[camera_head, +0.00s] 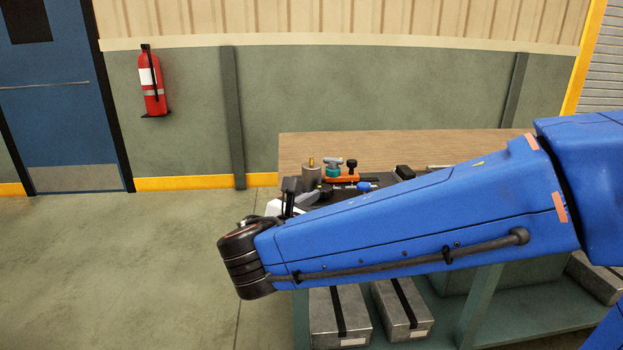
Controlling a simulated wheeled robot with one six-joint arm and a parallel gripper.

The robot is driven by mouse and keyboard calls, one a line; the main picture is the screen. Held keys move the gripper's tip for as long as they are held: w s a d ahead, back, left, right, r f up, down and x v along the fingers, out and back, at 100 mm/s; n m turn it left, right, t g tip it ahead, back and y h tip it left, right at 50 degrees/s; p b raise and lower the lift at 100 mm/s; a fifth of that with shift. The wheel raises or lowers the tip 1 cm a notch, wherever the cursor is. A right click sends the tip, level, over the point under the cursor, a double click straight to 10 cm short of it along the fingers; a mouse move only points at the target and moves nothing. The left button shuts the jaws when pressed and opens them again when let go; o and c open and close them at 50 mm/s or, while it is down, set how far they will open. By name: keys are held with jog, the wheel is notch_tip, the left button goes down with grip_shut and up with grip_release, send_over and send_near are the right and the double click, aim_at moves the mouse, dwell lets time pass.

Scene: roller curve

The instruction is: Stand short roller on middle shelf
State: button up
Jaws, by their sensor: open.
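My blue arm crosses the front of the workbench (300,147). My gripper (291,192) shows only in part past the arm's far end, as dark and pale pieces over the bench's left end. It appears open. Its fingertips and anything between them cannot be made out. A short grey cylinder (311,178) with a brass-coloured tip stands upright on the bench, just right of the gripper. I cannot tell whether it is the short roller. I cannot pick out a middle shelf. A green lower shelf (450,324) shows under the bench top.
An orange tool (341,179), a teal-topped piece (333,166) and a blue knob (365,187) crowd the bench near the cylinder. Metal boxes (340,312) with black straps sit below. The bench top's back is clear. Open floor (120,270) lies left.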

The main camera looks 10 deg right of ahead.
jog(key=a+r+n+t+y, duration=0.1)
jog(key=a+r+n+t, duration=0.25)
jog(key=a, duration=0.55)
send_near(311, 163)
jog(key=x, duration=0.5)
jog(key=shift+a+f, duration=0.1)
jog(key=shift+f, duration=0.2)
jog(key=shift+n+y, duration=0.25)
jog(key=shift+y, duration=0.05)
jog(key=shift+r+x, duration=0.15)
jog(key=shift+x, duration=1.3)
jog(key=shift+r+x, duration=0.15)
jog(key=shift+x, duration=1.25)
jog(key=shift+s, duration=0.1)
grip_shut()
